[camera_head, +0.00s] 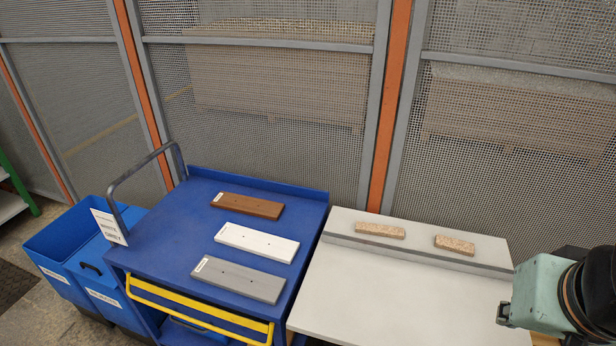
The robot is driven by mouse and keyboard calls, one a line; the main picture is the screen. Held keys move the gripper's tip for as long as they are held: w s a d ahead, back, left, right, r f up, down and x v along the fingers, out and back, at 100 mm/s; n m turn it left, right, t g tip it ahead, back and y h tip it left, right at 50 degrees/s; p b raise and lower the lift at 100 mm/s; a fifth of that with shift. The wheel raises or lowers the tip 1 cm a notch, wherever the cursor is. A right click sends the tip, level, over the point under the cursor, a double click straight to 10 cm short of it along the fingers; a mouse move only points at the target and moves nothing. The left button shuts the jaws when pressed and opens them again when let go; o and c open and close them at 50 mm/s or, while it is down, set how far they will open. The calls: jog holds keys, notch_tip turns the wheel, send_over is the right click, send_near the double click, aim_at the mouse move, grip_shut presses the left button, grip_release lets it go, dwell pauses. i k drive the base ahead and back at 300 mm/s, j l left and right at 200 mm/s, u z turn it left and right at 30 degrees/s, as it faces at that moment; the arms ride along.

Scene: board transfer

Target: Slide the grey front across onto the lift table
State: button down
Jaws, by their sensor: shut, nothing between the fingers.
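The grey front (239,279) lies flat on the blue trolley top, nearest its front edge and towards its right side. It has small dark holes and a pale label at its left end. The lift table (390,300) has a pale, bare top just right of the trolley. Part of my arm, a teal link with a black joint, shows at the right edge over the table's right side. I do not see my gripper's fingers. Nothing of my arm touches the grey front.
A white front (257,242) and a brown front (247,206) lie behind the grey one on the trolley (165,245). Two chipboard pieces (380,231) (455,245) rest on the table's back ledge. A yellow bar (195,308) runs along the trolley's front. Blue bins (60,240) stand left; mesh fencing behind.

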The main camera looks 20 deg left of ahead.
aim_at(261, 287)
jog(key=u, duration=1.8)
